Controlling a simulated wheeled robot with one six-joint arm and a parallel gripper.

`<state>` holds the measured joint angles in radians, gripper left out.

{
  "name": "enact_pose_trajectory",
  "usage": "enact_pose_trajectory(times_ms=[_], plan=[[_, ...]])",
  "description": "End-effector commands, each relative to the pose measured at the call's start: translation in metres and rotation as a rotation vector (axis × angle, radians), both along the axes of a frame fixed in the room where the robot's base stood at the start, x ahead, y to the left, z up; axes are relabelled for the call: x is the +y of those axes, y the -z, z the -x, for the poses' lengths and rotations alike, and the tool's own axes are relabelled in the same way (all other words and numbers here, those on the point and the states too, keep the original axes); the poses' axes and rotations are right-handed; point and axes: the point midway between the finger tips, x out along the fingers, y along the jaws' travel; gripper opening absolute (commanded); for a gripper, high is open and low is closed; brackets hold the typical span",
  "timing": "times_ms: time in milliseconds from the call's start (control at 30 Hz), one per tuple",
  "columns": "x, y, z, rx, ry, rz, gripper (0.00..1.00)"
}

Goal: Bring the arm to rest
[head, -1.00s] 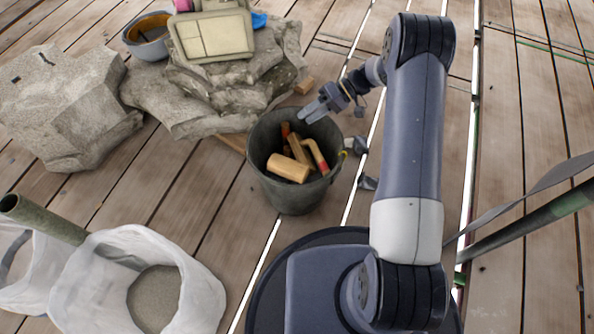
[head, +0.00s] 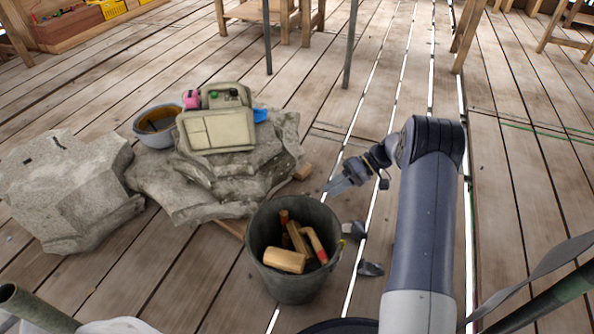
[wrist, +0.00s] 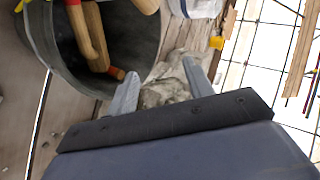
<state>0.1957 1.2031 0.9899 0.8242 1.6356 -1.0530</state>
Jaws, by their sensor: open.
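My gripper (head: 338,186) is open and empty, held in the air just beyond the bucket's upper right rim in the head view. In the wrist view its two fingers (wrist: 160,85) stand apart with nothing between them, and stone shows beyond. My arm rises at the right of the head view and bends down to the left at its top. The dark bucket (head: 265,282) stands on the planks and holds several wooden-handled tools (head: 287,260). The bucket's inside also shows at the upper left of the wrist view (wrist: 145,40).
Stone blocks (head: 65,185) and stacked slabs (head: 215,190) lie left of the bucket. A tan case (head: 217,132) and a grey bowl (head: 156,120) rest on the slabs. Wooden trestles (head: 292,20) and thin poles stand farther back. The planks to the right are mostly clear.

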Motion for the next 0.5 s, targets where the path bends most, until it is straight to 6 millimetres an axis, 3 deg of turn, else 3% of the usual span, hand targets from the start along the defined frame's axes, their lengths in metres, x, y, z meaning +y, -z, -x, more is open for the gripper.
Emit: enact_pose_trajectory(times_ms=[500], plan=[[0.077, 0.052, 0.029, 0.002, -0.004, 0.0, 0.49]])
